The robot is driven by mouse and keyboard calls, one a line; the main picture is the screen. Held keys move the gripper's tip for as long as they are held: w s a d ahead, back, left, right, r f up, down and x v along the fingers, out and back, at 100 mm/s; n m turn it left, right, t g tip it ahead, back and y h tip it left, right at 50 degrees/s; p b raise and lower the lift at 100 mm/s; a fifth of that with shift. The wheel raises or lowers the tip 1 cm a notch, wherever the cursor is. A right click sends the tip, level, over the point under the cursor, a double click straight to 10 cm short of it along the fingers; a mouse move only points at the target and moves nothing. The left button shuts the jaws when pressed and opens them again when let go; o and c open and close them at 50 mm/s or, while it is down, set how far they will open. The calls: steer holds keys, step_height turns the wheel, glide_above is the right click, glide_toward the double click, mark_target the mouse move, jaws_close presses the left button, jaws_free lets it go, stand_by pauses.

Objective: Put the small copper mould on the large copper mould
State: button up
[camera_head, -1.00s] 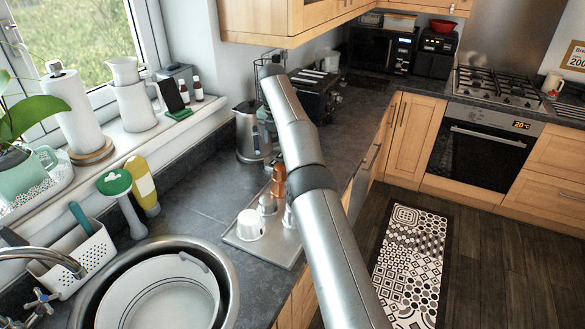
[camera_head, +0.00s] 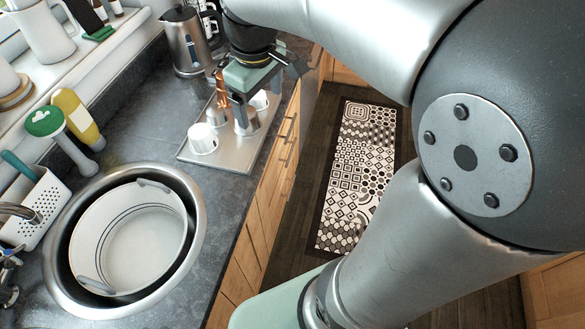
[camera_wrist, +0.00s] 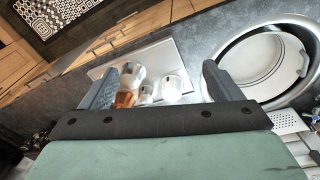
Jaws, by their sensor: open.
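A copper-coloured mould (camera_head: 221,88) stands at the far left part of a grey tray, partly covered by my gripper. In the wrist view copper (camera_wrist: 125,99) shows beside the left finger. I cannot tell whether this is the small or the large mould, and no second copper mould can be made out. My gripper (camera_wrist: 155,85) is open above the tray, pointing down, with nothing seen held between its fingers. In the head view the gripper (camera_head: 250,95) hides part of the tray and its contents.
The grey tray (camera_head: 226,158) also holds a white cup (camera_head: 203,139) and silvery moulds (camera_head: 246,121). A round sink (camera_head: 186,262) with a white basin lies near left. A kettle (camera_head: 186,42) stands behind. Bare counter (camera_head: 145,130) lies left of the tray.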

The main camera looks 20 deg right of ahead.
steer(key=s+f+m, duration=0.3)
steer(key=s, duration=0.4)
steer(key=s+f+m, duration=0.3)
steer(key=s+f, duration=0.1)
steer(key=s, duration=0.3)
steer(key=shift+d+f, duration=0.15)
steer(key=shift+f, duration=0.1)
